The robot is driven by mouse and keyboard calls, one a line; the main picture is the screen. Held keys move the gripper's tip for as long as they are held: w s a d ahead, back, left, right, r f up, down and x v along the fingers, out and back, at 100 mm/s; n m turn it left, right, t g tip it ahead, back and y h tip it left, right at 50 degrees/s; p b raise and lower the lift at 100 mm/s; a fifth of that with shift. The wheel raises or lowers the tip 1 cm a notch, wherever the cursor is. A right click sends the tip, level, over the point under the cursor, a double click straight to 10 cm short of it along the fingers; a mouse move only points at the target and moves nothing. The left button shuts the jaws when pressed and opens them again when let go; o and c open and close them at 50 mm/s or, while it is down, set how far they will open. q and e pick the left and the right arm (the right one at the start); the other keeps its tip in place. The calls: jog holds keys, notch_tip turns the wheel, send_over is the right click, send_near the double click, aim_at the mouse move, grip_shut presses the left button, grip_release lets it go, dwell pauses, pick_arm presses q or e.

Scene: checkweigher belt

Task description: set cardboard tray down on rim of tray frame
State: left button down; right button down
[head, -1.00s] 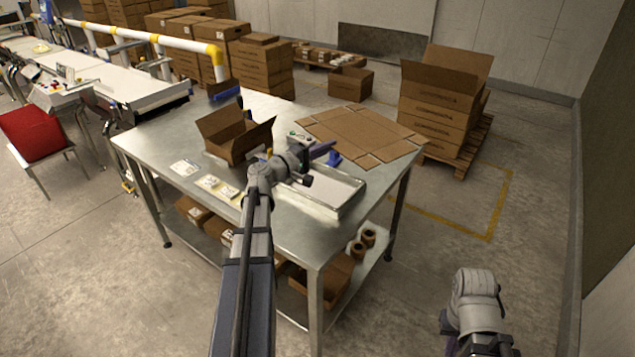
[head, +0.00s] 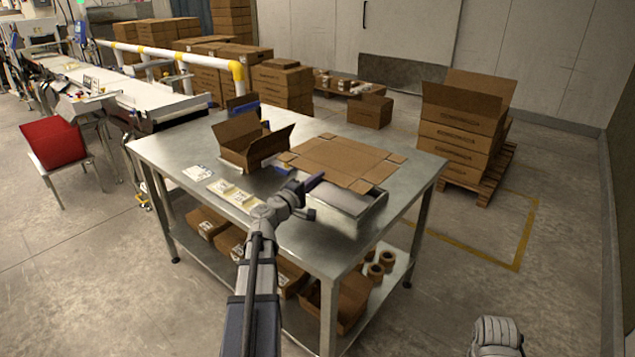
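The cardboard tray (head: 343,160) is a flat brown sheet with small corner flaps, over the right half of the steel table. The tray frame (head: 352,211) is a low, pale metal box near the table's front right. The cardboard overlaps the frame's far part in the picture; I cannot tell whether it touches the rim. My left gripper (head: 312,183) is at the cardboard's near edge and appears shut on it, though the fingertips are small and partly hidden. Only a grey part of my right arm shows at the bottom right; its gripper is out of view.
An open cardboard box (head: 252,146) stands on the table (head: 190,152) left of the cardboard tray. Small cards and packets (head: 228,190) lie along the left front. Stacked cartons on a pallet (head: 462,128) stand behind right. The table's right far corner is clear.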

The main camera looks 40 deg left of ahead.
pick_arm(q)
jog(key=shift+f+b, duration=5.7)
jog(key=shift+f, duration=0.1)
jog(key=c, duration=1.5)
grip_release()
jog(key=o, duration=0.5)
jog(key=shift+d, duration=0.1)
jog(key=shift+s, duration=0.2)
jog(key=s, duration=0.6)
jog(key=shift+s+f, duration=0.1)
jog(key=shift+s, duration=0.75)
jog(key=shift+f, duration=0.1)
